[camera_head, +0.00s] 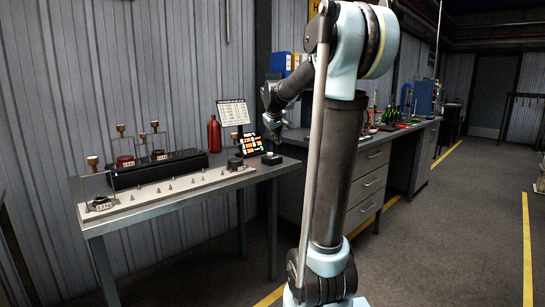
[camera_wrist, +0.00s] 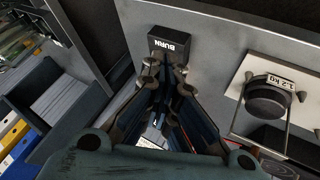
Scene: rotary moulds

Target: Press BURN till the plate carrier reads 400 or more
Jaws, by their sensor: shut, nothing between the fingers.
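The BURN button is a small black block with white lettering (camera_wrist: 169,42), at the top of the wrist view. It also shows in the head view as a dark block (camera_head: 271,159) at the bench's right end. My gripper (camera_wrist: 165,72) is shut and empty, its fingertips just below the block in the wrist view. In the head view my gripper (camera_head: 271,128) hangs above the block with a visible gap. A dark display (camera_head: 249,147) with lit orange digits stands behind; its values are too small to read surely. I cannot tell which item is the plate carrier.
A weight labelled 1.2 kg (camera_wrist: 268,99) sits beside my gripper. A red bottle (camera_head: 214,134) stands at the back. The floor on the right is mostly clear.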

